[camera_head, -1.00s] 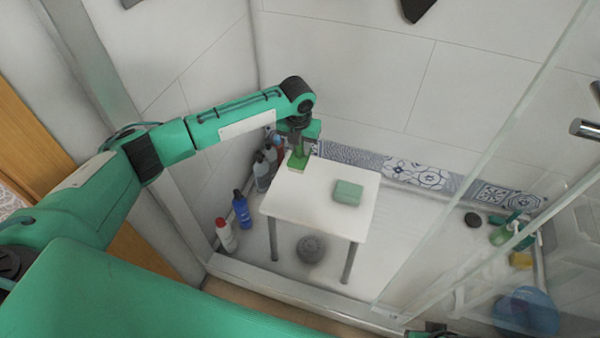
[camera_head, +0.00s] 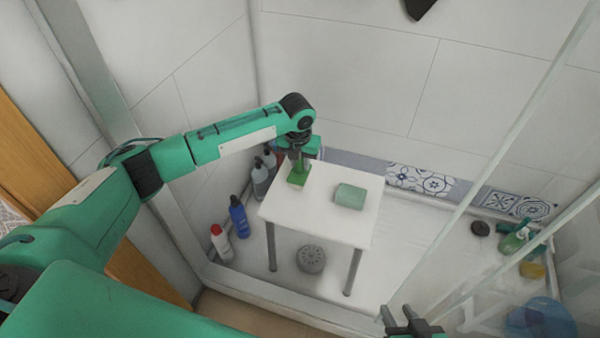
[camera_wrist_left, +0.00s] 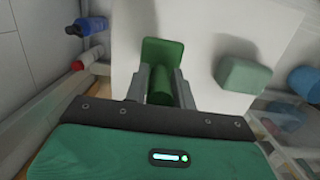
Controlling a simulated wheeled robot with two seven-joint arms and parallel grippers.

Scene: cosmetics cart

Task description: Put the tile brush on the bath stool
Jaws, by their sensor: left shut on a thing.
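The green tile brush (camera_head: 298,178) is in my left gripper (camera_head: 299,158), which is shut on its handle. The brush's flat head points down over the back left part of the white bath stool (camera_head: 320,218). I cannot tell whether the head touches the seat. In the left wrist view the brush (camera_wrist_left: 162,52) shows between the fingers (camera_wrist_left: 160,88), with the stool's white top (camera_wrist_left: 205,25) behind it. My right gripper (camera_head: 411,322) is at the bottom edge of the head view, its dark fingers apart and empty.
A pale green block (camera_head: 350,196) lies on the stool, right of the brush. A blue bottle (camera_head: 238,216) and a white bottle with a red cap (camera_head: 221,243) stand left of the stool. A round grey thing (camera_head: 311,259) is under it. A glass panel (camera_head: 490,190) stands at right.

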